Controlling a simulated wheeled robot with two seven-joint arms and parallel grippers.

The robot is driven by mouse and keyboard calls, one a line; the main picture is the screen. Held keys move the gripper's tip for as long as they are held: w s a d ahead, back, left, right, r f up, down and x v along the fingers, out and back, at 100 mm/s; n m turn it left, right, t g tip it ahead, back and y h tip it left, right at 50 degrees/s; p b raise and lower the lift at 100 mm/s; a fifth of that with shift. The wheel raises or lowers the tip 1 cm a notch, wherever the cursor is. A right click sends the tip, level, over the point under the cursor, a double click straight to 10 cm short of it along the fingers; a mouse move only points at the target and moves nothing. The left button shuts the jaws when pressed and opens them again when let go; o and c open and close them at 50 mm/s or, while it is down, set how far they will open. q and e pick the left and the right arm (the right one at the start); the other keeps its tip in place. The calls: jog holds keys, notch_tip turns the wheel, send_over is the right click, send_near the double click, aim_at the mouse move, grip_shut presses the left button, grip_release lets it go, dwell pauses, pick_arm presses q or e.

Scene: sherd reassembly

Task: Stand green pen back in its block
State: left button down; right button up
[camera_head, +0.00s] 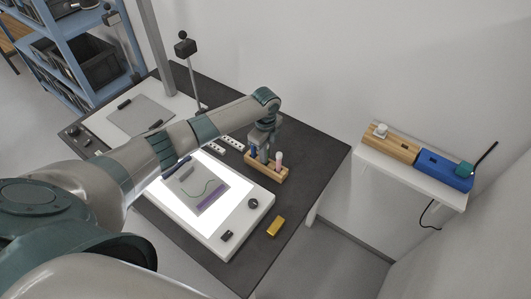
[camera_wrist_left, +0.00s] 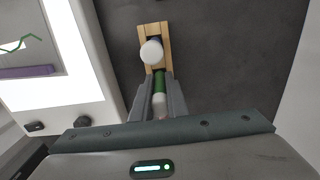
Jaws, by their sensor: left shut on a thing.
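The wooden pen block (camera_head: 268,172) stands on the dark table beside the light box; it also shows at the top of the left wrist view (camera_wrist_left: 143,33). A pen with a pink and white top (camera_head: 279,160) and a blue pen (camera_head: 253,153) stand in it. My left gripper (camera_head: 264,143) is over the block, pointing down. In the left wrist view its fingers (camera_wrist_left: 161,98) are shut on the green pen (camera_wrist_left: 159,82), whose pale end faces the camera. A white-topped pen (camera_wrist_left: 151,51) stands just beyond. I cannot tell whether the green pen's lower end is inside a hole.
The lit light box (camera_head: 229,236) carries a sheet with a green line and a purple strip. A yellow block (camera_head: 275,226) lies near the table's right edge. White socket strips (camera_head: 233,143) lie behind the arm. A wall shelf (camera_head: 408,176) is at the right.

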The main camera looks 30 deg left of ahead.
pick_arm(q)
jog(key=shift+f, duration=0.45)
jog(key=c, duration=1.1)
grip_release()
jog(key=shift+r, duration=0.1)
jog(key=shift+r, duration=0.15)
jog(key=shift+r+p, duration=3.25)
jog(key=shift+r, duration=0.05)
